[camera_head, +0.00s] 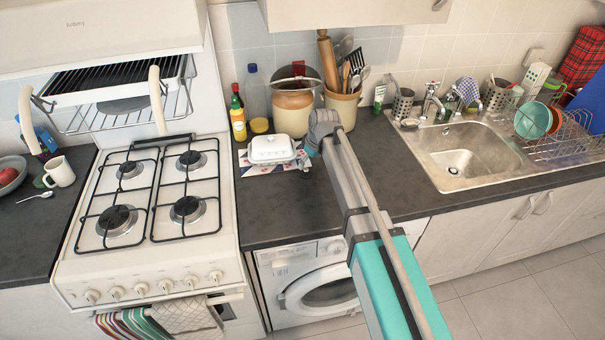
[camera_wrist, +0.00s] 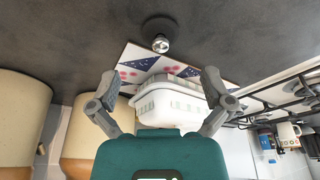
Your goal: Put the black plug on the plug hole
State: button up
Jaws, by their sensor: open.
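The black plug (camera_wrist: 160,30), a dark disc with a shiny metal knob, lies on the dark counter in the wrist view. It is beyond my fingertips and roughly centred between them. I cannot make it out in the head view, where my arm covers part of the counter. My gripper (camera_wrist: 161,82) is open with nothing between its fingers; in the head view only a bit of it (camera_head: 312,148) shows by the white butter dish. The plug hole (camera_head: 453,170) is a small spot in the floor of the steel sink (camera_head: 480,150), to the right of my arm.
The white butter dish (camera_head: 270,149) sits on a patterned cloth beside my gripper, and in the wrist view it (camera_wrist: 170,103) is close to the fingers. Pots with utensils (camera_head: 343,104) stand behind. The tap (camera_head: 431,105) rises behind the sink; a dish rack (camera_head: 560,140) stands right.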

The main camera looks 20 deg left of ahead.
aim_at(306, 170)
jog(key=shift+f, duration=0.1)
jog(key=shift+b+x, duration=2.5)
jog(key=shift+x, duration=0.05)
jog(key=shift+s, duration=0.15)
jog(key=shift+s, duration=0.1)
grip_shut()
